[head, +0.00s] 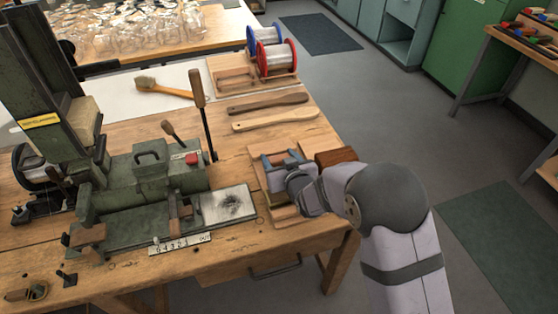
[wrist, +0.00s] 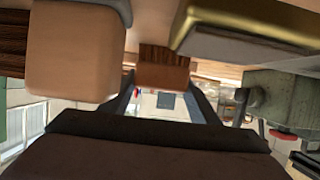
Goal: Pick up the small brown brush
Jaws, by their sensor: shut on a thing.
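My gripper (head: 284,170) is low over the wooden fixture (head: 256,176) at the bench's right end. In the wrist view my gripper (wrist: 163,88) has its two dark fingers on either side of a small brown block-like piece (wrist: 163,74), which I take for the small brown brush.
A reddish-brown block (head: 338,156) lies just beyond my gripper near the bench edge. A green machine (head: 150,175) stands left. Two wooden handles (head: 275,119) and wire spools (head: 275,58) lie behind. A long-handled brush (head: 165,88) rests on a pale surface.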

